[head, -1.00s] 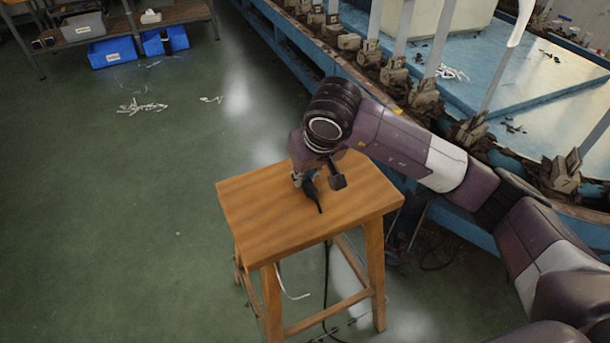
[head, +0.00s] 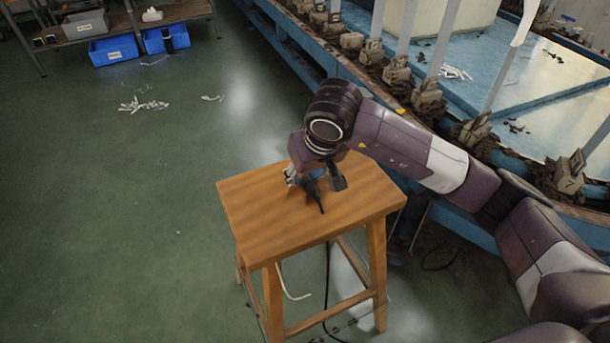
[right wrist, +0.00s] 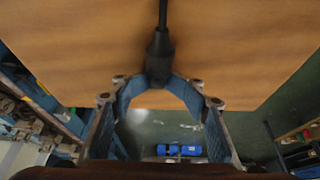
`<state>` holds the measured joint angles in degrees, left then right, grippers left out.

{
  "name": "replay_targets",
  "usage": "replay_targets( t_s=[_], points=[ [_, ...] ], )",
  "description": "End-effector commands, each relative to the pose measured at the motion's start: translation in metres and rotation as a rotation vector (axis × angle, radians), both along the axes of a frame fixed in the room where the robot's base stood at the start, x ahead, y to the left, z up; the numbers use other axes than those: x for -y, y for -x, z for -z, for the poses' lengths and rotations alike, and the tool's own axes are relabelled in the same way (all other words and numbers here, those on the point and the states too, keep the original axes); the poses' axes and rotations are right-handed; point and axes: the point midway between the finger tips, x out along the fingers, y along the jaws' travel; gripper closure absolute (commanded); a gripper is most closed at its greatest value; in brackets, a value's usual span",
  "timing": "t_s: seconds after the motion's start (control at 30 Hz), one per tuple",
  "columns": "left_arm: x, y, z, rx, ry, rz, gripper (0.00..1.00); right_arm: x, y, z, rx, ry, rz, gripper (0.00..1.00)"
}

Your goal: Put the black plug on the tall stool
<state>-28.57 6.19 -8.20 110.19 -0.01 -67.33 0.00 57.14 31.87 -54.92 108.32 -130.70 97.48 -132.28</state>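The black plug (head: 315,196) lies on the wooden seat of the tall stool (head: 250,205). My right gripper (head: 308,179) is just above the seat at the plug's rear end. In the right wrist view the plug (right wrist: 160,50) rests on the wood, its thin dark part pointing up the picture. The blue-padded fingers of my right gripper (right wrist: 158,88) are spread apart, with the plug's near end between their tips. Whether a pad still touches the plug is hard to tell. My left gripper is not in view.
A blue machine frame (head: 300,55) with metal posts runs along the right behind my arm. A shelf with blue bins (head: 113,50) stands at the back left. A black cable hangs below the seat. The green floor left of the stool is clear except for white scraps (head: 143,105).

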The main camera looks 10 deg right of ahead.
Motion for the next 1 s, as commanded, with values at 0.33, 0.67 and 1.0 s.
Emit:
replay_targets(
  t_s=[0.33, 0.67, 1.0],
  points=[
    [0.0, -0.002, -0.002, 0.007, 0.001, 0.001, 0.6, 0.002, 0.007, 0.009, -0.029, 0.013, -0.002, 0.71],
    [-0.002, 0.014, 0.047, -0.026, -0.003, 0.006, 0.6, 0.001, 0.007, -0.011, -0.02, 0.01, -0.004, 0.71],
    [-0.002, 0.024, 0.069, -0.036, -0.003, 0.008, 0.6, 0.007, 0.035, -0.089, -0.009, 0.007, -0.003, 0.71]
  ],
)
